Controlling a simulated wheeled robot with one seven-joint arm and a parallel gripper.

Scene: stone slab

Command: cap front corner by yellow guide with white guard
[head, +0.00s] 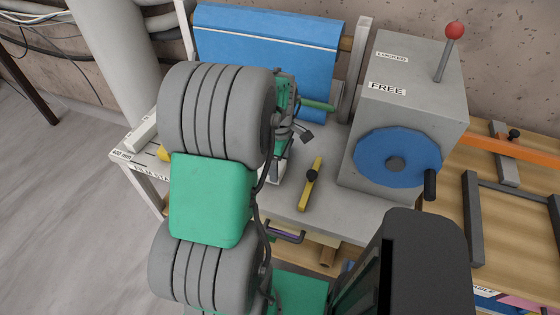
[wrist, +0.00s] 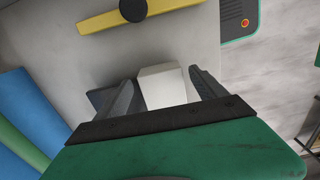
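The white guard (wrist: 163,86) is a pale block between the two dark fingers of my gripper (wrist: 161,90) in the wrist view. In the head view my arm hides most of the gripper. The yellow guide (head: 306,198) is a bar with a black knob on the grey slab (head: 342,207), right of my gripper. It also shows at the top of the wrist view (wrist: 176,5), apart from the guard.
A blue film roll (head: 265,50) stands behind the slab. A grey box (head: 408,80) with a blue wheel and a red-knobbed lever stands to the right. A wooden bench (head: 520,210) lies beyond it. Open floor (head: 60,200) is on the left.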

